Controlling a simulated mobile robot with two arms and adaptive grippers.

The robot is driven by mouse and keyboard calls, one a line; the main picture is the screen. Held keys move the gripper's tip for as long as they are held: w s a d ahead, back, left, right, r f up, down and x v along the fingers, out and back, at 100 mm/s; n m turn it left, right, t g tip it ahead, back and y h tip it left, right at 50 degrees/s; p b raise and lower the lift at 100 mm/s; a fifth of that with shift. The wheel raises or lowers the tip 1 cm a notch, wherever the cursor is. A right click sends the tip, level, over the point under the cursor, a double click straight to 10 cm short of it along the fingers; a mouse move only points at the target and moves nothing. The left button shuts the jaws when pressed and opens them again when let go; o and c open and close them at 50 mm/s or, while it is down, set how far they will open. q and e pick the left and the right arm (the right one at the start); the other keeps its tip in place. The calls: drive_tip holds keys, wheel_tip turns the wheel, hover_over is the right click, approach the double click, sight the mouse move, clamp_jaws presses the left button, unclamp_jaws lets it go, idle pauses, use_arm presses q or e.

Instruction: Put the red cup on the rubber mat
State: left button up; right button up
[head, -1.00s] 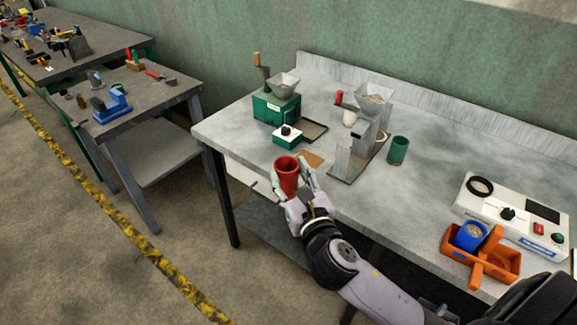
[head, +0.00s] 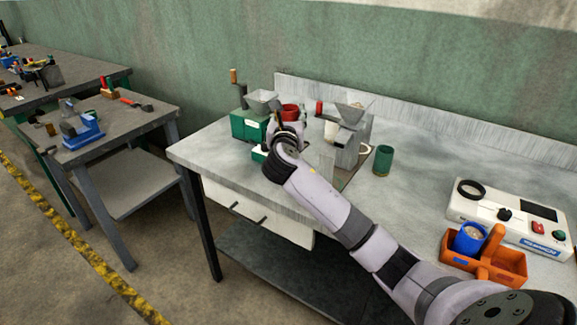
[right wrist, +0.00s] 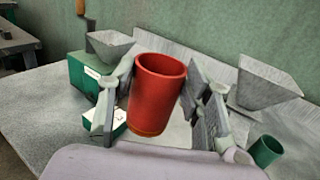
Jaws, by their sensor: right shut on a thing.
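The red cup (head: 290,112) is upright in my right gripper (head: 286,128), over the back of the workbench near the green grinder. In the right wrist view the red cup (right wrist: 157,95) sits between the two fingers, which are shut on its sides. Its underside and any gap to the bench are hard to judge. My left gripper is not in view.
The green grinder (head: 248,125) stands left of the cup, the grey hopper machine (head: 347,140) right of it. A green cup (head: 383,160), an orange caddy (head: 508,262) with a blue cup (head: 468,238), and a white device (head: 515,213) stand farther right. The bench's middle right is clear.

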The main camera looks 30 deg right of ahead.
drive_tip(key=shift+f+b, duration=0.8)
drive_tip(key=shift+f, duration=6.35)
drive_tip(key=o, duration=1.4)
drive_tip(key=shift+f, duration=0.1)
drive_tip(key=shift+c, duration=0.2)
drive_tip(key=v, duration=1.2)
